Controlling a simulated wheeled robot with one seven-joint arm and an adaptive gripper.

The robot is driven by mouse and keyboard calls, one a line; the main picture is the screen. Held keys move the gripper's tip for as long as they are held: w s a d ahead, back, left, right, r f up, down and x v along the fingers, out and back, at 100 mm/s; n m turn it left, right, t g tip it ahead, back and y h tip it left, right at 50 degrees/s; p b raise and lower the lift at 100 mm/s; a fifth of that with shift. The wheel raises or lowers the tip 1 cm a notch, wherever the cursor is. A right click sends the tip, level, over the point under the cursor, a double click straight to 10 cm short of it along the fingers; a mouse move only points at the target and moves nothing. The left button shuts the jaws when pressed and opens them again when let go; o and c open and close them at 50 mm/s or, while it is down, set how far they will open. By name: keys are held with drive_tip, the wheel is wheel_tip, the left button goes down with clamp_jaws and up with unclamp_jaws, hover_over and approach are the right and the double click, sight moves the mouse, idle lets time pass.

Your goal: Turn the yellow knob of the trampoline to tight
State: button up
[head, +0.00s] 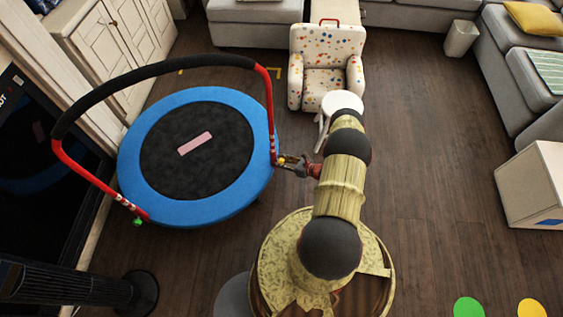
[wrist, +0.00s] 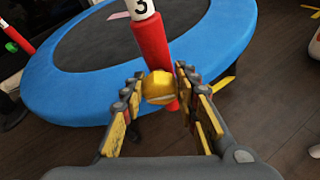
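The trampoline has a blue padded rim (head: 205,212) and a black mat, with a red and black handlebar (head: 150,68) arching over it. The yellow knob (wrist: 158,87) sits on the handlebar's right red post (wrist: 151,42), below a white band marked 3. In the head view the yellow knob (head: 281,160) is small beside my gripper (head: 287,160). In the wrist view my gripper (wrist: 159,90) is open, with one finger on each side of the knob near the fingertips. I cannot tell whether either finger touches it. A green knob (head: 137,222) is on the left post.
A white stool (head: 342,102) and a spotted armchair (head: 327,65) stand behind my arm. A black tower fan (head: 70,290) is at the lower left. A pink block (head: 195,143) lies on the mat. The wooden floor at right is mostly clear.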

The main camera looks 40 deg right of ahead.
drive_tip(key=c, duration=0.6)
drive_tip(key=shift+m, duration=0.3)
drive_tip(key=o, duration=1.2)
drive_tip(key=v, duration=1.2)
drive_tip(key=shift+d, duration=0.2)
